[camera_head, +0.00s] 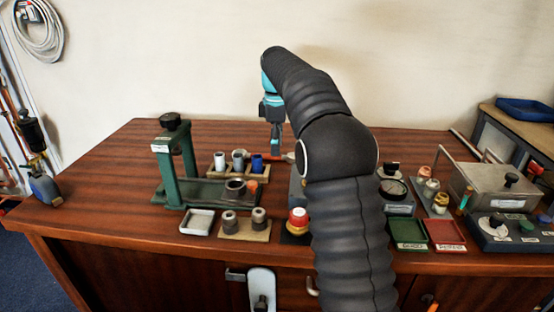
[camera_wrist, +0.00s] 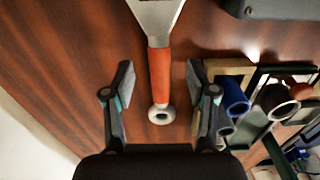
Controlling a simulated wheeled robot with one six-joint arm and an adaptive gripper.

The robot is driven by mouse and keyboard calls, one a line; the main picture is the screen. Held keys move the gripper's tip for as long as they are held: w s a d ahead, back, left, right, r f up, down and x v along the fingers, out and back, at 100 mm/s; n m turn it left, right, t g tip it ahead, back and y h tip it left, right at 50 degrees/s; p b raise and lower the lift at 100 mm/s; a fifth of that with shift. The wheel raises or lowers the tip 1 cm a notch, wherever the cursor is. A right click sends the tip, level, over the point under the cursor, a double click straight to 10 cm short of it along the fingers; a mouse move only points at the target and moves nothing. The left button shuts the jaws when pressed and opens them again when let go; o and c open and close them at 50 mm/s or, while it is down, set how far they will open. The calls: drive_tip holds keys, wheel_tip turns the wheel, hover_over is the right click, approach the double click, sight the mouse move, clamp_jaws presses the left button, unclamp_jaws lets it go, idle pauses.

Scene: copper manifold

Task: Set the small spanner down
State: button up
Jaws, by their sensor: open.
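The small spanner (camera_wrist: 159,72) has a red-orange grip, a ring end and a wide pale metal part that runs out of the top of the wrist view. It appears to lie on the brown wooden bench top. My gripper (camera_wrist: 161,84) is open, with one finger on each side of the spanner and a visible gap on both sides. In the head view my gripper (camera_head: 276,148) points down at the back of the bench, and a bit of the red-orange grip (camera_head: 289,157) shows beside it. My arm hides the rest of the spanner there.
A rack with white, grey and blue cylinders (camera_head: 257,162) stands close by my gripper, left of it in the head view. A green press frame (camera_head: 189,165) stands further left. A white tray (camera_head: 197,222) is in front. Bare wood (camera_wrist: 60,60) lies left in the wrist view.

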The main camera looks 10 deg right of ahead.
drive_tip(key=shift+d+f, duration=0.1)
drive_tip(key=shift+f, duration=1.35)
drive_tip(key=shift+c, duration=0.2)
clamp_jaws()
drive_tip(key=shift+r, duration=0.1)
drive_tip(key=shift+r, duration=0.45)
drive_tip(key=r, duration=0.2)
drive_tip(key=d+r, duration=0.1)
drive_tip(key=shift+s+r+p, duration=0.15)
drive_tip(key=shift+r+p, duration=0.15)
drive_tip(key=shift+r, duration=0.1)
drive_tip(key=s+d+r, duration=0.4)
drive_tip(key=d+r, duration=0.2)
drive_tip(key=d, duration=0.3)
drive_tip(key=shift+s+d+p, duration=0.25)
drive_tip(key=shift+s+p, duration=0.05)
drive_tip(key=shift+s, duration=0.1)
